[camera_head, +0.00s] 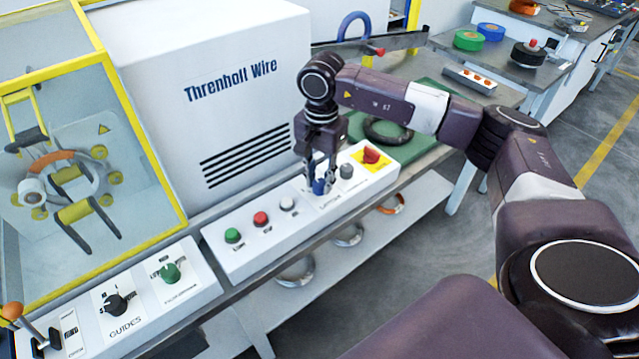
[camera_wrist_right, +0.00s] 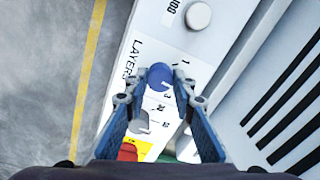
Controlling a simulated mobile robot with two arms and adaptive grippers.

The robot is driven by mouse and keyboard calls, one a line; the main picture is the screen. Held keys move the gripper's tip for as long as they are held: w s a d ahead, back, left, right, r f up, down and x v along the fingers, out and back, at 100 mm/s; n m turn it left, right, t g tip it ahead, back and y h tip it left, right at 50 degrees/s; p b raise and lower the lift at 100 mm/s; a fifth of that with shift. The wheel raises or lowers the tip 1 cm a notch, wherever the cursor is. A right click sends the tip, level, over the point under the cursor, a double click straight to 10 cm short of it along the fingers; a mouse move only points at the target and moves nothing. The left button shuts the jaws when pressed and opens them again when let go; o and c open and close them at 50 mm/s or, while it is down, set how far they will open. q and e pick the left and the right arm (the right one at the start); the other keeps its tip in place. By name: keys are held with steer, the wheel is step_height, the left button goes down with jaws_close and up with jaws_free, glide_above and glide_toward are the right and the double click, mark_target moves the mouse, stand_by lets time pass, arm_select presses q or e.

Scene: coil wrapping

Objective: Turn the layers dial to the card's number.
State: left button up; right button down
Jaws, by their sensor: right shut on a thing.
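The layers dial is a round blue knob (camera_head: 319,187) on the right part of the long white control panel (camera_head: 225,263). My right gripper (camera_head: 319,181) reaches down over the panel and is shut on this dial. In the right wrist view the blue dial (camera_wrist_right: 159,76) sits between the two fingertips of the gripper (camera_wrist_right: 160,88), beside the word LAYERS. Small printed digits show around it, including a 1 and a 3. I cannot make out which digit the dial points to. I cannot make out a number card. My left gripper is not in view.
A grey knob (camera_head: 346,171) and a red switch on a yellow plate (camera_head: 371,155) stand just right of the dial. White (camera_head: 287,204), red (camera_head: 260,218) and green (camera_head: 232,235) buttons lie left. The white machine housing (camera_head: 215,60) rises close behind.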

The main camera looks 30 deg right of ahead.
mark_target(320, 184)
steer(key=shift+r+n, duration=0.1)
steer(key=shift+n, duration=0.5)
steer(key=shift+w, duration=0.1)
steer(key=c, duration=1.6)
jaws_free()
step_height(320, 184, up, 12)
steer(key=shift+s, duration=0.2)
